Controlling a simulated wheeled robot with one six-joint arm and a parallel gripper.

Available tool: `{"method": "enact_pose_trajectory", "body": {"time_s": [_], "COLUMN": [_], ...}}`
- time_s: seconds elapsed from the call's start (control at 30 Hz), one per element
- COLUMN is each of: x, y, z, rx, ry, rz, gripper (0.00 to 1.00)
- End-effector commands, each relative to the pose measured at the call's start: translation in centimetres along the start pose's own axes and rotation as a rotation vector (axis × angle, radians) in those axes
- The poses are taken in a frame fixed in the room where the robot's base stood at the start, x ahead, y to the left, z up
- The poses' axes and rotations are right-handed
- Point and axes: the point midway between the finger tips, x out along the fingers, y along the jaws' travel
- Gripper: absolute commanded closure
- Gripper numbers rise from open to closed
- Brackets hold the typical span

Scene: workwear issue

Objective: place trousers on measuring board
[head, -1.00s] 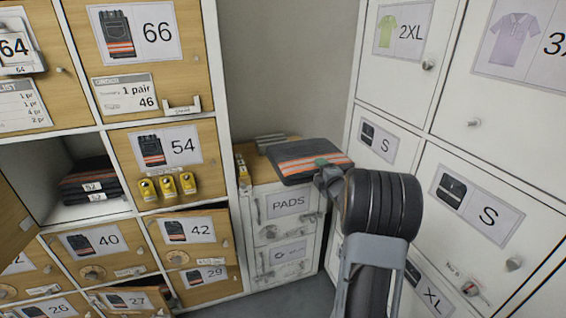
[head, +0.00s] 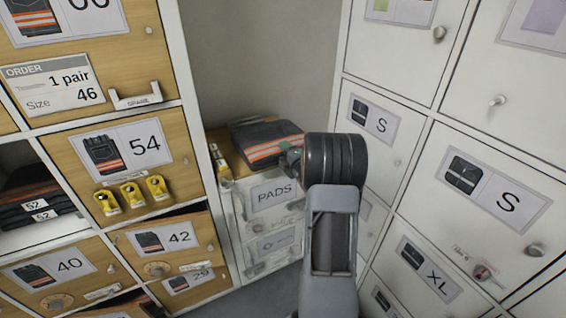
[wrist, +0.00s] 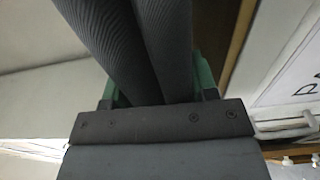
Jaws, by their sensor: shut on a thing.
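Folded dark trousers (head: 262,143) with orange and pale reflective bands lie flat at the top of the PADS cabinet. My gripper (head: 291,158) is shut on their right front edge; its green fingers also show in the wrist view (wrist: 156,88), with the ribbed dark cloth (wrist: 165,40) between them. The wooden top (head: 220,143) under the trousers has a narrow strip with yellow marks (head: 217,160) along its left side, perhaps the measuring board; the trousers hide most of it. I cannot tell whether the trousers touch the surface or hang just above it.
Wooden lockers stand on the left, with yellow tags (head: 132,198) and an order card for 1 pair, size 46 (head: 48,88). Several white lockers (head: 490,190) close in on the right. The PADS cabinet (head: 268,195) fills the corner between them.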

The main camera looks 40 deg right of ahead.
Motion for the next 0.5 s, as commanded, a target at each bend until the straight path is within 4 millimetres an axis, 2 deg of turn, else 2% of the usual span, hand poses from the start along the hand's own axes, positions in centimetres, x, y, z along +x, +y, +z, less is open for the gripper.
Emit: {"method": "enact_pose_trajectory", "body": {"time_s": [0.17,0.4,0.5], "x": [0.1,0.1,0.1], "y": [-0.6,-3.4,-3.7], "z": [-0.1,-0.2,-0.2], "rx": [-0.001,0.001,-0.001], "ry": [0.001,0.004,0.004], "rz": [0.005,0.004,0.007], "gripper": [0.94,0.94,0.94]}}
